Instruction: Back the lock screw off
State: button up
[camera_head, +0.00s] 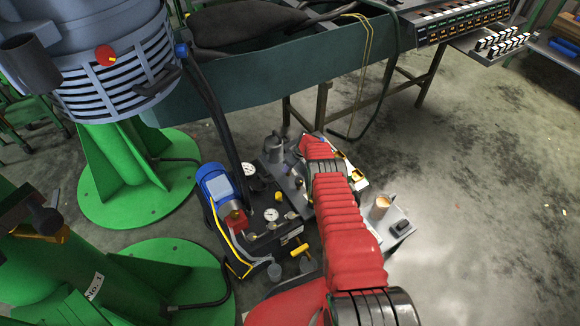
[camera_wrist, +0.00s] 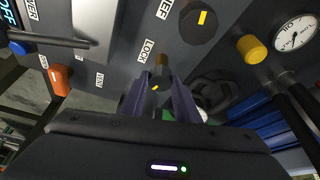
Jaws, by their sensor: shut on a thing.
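The lock screw (camera_wrist: 157,87) is a small dark knob with a yellow mark. It sits between the fingertips in the wrist view, under the panel label "LOCK". A short brass-coloured part (camera_wrist: 161,62) shows just beyond it, toward the panel. My gripper (camera_wrist: 160,88) is shut on the lock screw, with one finger on each side. In the head view my red-sleeved arm hides the gripper and the screw.
Around the screw on the dark panel are a black knob with a yellow mark (camera_wrist: 199,20), a yellow knob (camera_wrist: 252,49), an orange knob (camera_wrist: 60,78) and an oil gauge (camera_wrist: 295,33).

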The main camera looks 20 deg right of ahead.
dwell(0.5)
jog(key=o, duration=1)
jog(key=shift+o, duration=0.2)
jog(key=shift+d+r, duration=0.1)
jog(key=shift+r, duration=0.2)
jog(key=v, duration=1.3)
jog(key=shift+s+d, duration=0.1)
jog(key=shift+s, duration=0.05)
